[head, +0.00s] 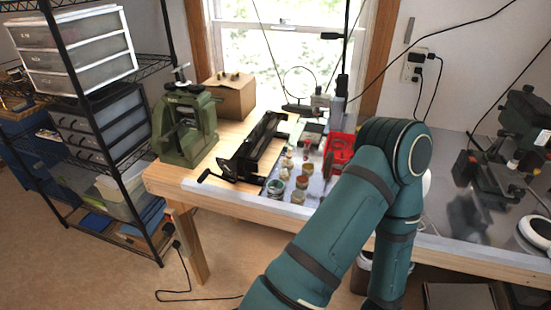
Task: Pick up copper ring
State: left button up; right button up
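I cannot make out a copper ring in the head view. Small jars and parts (285,185) stand near the front of the wooden workbench (163,178), too small to identify a ring among them. One of my teal arms rises from the bottom, bends over the bench and comes down again at its front edge, covering part of the bench top. Neither gripper shows in the head view.
A black hand-cranked machine (250,150), a green press (185,125), a cardboard box (232,97) and a red bin (339,150) crowd the bench. Dark machines (500,165) stand at right. A wire shelf (110,150) stands at left. Open floor lies before the bench.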

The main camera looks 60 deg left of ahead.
aim_at(290, 164)
jog(key=u, duration=1.95)
jog(key=j+z, duration=0.15)
jog(key=z, duration=0.35)
jog(key=j+z, duration=0.15)
jog(key=z, duration=0.3)
jog(key=j+z, duration=0.35)
jog(key=k+j+z, duration=0.3)
jog(key=j, duration=0.25)
jog(key=k+j+z, duration=0.1)
jog(key=j, duration=0.2)
jog(key=j+z, duration=0.1)
jog(key=j, duration=0.2)
jog(key=k+j+z, duration=0.1)
jog(key=j, duration=0.2)
jog(key=k, duration=0.05)
